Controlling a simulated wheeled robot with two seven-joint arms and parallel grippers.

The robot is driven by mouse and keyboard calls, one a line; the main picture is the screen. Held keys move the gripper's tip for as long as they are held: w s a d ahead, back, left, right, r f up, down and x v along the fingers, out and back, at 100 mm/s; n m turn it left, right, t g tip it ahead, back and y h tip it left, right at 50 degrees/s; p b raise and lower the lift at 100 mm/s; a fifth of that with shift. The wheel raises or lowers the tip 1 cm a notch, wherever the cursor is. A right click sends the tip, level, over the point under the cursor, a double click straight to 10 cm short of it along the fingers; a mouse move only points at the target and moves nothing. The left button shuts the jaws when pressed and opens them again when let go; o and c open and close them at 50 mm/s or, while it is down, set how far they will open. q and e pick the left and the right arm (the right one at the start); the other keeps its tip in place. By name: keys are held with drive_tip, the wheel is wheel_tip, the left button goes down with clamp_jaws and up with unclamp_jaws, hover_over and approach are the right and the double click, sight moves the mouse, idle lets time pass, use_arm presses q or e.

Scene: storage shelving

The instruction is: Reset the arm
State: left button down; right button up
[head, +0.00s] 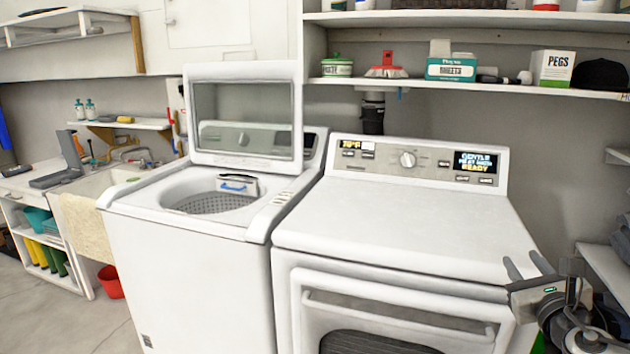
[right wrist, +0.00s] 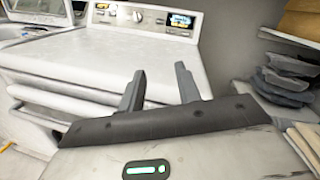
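My right gripper (head: 527,268) is in front of the right edge of the white dryer (head: 400,222), at the lower right of the head view. In the right wrist view its two grey fingers (right wrist: 160,88) stand apart with nothing between them, and the dryer (right wrist: 85,62) is beyond them to the left. The fingers look clear of the dryer, though the exact gap is hard to judge. My left gripper is in neither view.
A top-loading washer (head: 190,275) stands left of the dryer with its lid (head: 245,115) raised. A shelf (head: 470,86) with boxes and a brush hangs above the dryer. A side shelf with folded cloths (right wrist: 285,80) is close on the right. Floor (head: 50,310) is clear at lower left.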

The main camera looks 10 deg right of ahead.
drive_tip(key=s+a+f+m+g+y, duration=0.2)
drive_tip(key=s+a+f+m+g, duration=0.15)
drive_tip(key=a+f+m, duration=0.5)
drive_tip(key=s+a+f+m+g+y, duration=0.2)
drive_tip(key=s+a+f+m, duration=0.25)
drive_tip(key=f, duration=0.75)
drive_tip(key=s+a+f+m+g+y, duration=0.1)
drive_tip(key=s+a+f+m+y, duration=0.1)
drive_tip(key=s+a+m, duration=0.4)
drive_tip(key=s+a+f+m+g+y, duration=0.1)
drive_tip(key=s+a+f+m, duration=0.4)
drive_tip(key=a+m, duration=0.5)
drive_tip(key=s+m+y, duration=0.1)
drive_tip(key=m, duration=0.4)
drive_tip(key=shift+a, duration=0.35)
drive_tip(key=shift+f, duration=0.1)
